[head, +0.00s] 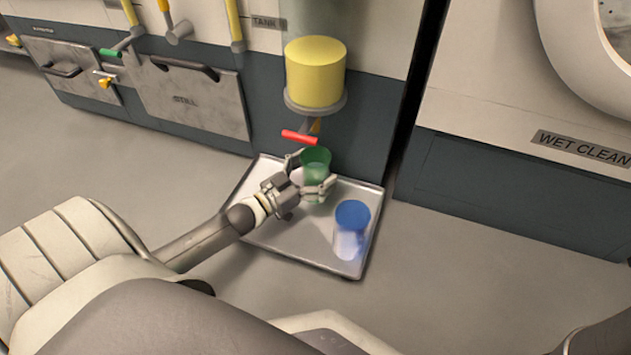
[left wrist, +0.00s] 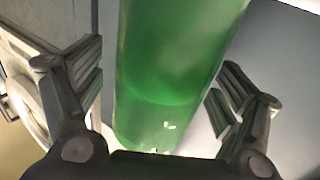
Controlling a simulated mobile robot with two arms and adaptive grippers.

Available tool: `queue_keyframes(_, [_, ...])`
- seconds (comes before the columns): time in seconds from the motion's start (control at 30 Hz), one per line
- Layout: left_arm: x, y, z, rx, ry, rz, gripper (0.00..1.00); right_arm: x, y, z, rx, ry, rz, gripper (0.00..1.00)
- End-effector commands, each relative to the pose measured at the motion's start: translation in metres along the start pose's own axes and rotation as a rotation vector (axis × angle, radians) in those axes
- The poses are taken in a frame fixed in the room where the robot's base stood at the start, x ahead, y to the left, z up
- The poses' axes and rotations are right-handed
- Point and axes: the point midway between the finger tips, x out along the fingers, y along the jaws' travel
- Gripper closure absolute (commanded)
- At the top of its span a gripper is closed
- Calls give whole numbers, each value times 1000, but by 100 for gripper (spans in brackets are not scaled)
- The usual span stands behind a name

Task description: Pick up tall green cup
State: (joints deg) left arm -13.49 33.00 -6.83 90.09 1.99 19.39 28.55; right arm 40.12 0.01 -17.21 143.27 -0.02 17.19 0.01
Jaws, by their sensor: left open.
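The tall green cup (head: 316,172) stands on a grey metal tray (head: 285,252) on the floor, below a red-handled tap. My left gripper (head: 309,178) is around the cup, with one finger on each side of it. In the left wrist view the green cup (left wrist: 172,75) fills the middle, between the two open fingers of the gripper (left wrist: 160,105). A gap shows between each finger and the cup there. The cup's base is partly hidden by the gripper in the head view. My right gripper is not in view.
A blue cup (head: 350,230) stands on the tray to the right of the green one. The red tap handle (head: 299,137) and a yellow container (head: 315,75) are above the green cup. The machine's front panel (head: 355,135) rises behind the tray. Open floor (head: 470,260) lies to the right.

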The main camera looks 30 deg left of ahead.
Motion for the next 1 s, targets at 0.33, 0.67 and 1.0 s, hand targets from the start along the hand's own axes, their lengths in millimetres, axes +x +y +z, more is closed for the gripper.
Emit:
queue_keyframes(0.33, [1, 0, -1, 0, 0, 0, 22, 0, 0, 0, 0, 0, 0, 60])
queue_keyframes(0.67, [1, 0, 0, -1, 0, 0, 64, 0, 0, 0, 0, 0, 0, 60])
queue_keyframes(1.0, [2, 0, -3, -1, 3, 1, 79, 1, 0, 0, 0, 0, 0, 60])
